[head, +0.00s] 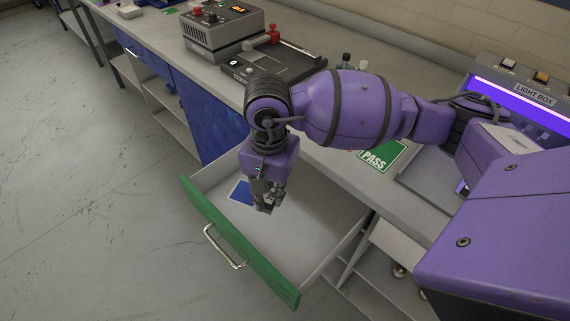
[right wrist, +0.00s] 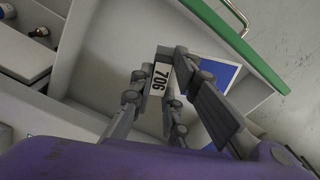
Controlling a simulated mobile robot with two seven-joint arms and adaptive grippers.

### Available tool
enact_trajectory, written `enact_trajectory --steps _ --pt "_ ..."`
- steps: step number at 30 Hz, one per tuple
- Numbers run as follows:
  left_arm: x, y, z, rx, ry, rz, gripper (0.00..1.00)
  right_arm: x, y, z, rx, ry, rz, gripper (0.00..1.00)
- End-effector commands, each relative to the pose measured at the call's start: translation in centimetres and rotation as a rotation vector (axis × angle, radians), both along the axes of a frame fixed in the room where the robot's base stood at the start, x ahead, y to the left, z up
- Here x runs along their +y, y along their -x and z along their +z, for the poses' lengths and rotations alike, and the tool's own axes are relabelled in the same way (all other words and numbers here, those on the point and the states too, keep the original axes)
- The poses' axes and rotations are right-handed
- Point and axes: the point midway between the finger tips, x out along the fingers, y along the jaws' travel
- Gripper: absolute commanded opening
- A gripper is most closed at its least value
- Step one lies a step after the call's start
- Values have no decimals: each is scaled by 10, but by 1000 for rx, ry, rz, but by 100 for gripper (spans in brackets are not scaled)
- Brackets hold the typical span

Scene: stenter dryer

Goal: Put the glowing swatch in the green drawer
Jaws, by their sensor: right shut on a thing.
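The green-fronted drawer (head: 240,245) is pulled open under the bench, and its inside is pale. It also shows in the right wrist view (right wrist: 110,55). My right gripper (head: 268,204) points down over the drawer's inside. In the right wrist view its fingers (right wrist: 170,62) are shut on a small grey swatch with a white label reading 706 (right wrist: 159,80). The fingers hide part of this swatch, and I see no glow on it. A blue patch with a white edge (head: 240,192) shows in the drawer beside the gripper; I cannot tell whether it is loose. My left gripper is out of view.
On the bench are a light box (head: 535,95) with a violet-lit strip, a green PASS mat (head: 382,156), a dark cutting device (head: 270,62) and a grey instrument (head: 222,28). My right arm crosses above the bench. Open floor lies left of the drawer.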

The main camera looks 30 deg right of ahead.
Motion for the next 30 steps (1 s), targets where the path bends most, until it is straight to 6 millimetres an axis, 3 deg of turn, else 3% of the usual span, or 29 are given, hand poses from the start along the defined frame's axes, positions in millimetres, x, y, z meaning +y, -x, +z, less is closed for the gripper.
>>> enact_trajectory --steps 6,18,24,30 --pt "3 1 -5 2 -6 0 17 5 -15 -39 6 7 -510 0" --pt "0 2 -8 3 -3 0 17 7 -40 -90 2 20 -1441 0" --pt "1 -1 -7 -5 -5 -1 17 7 -48 -105 -2 22 -1786 0" --pt "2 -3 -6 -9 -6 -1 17 6 -52 -111 -5 20 -1942 0"
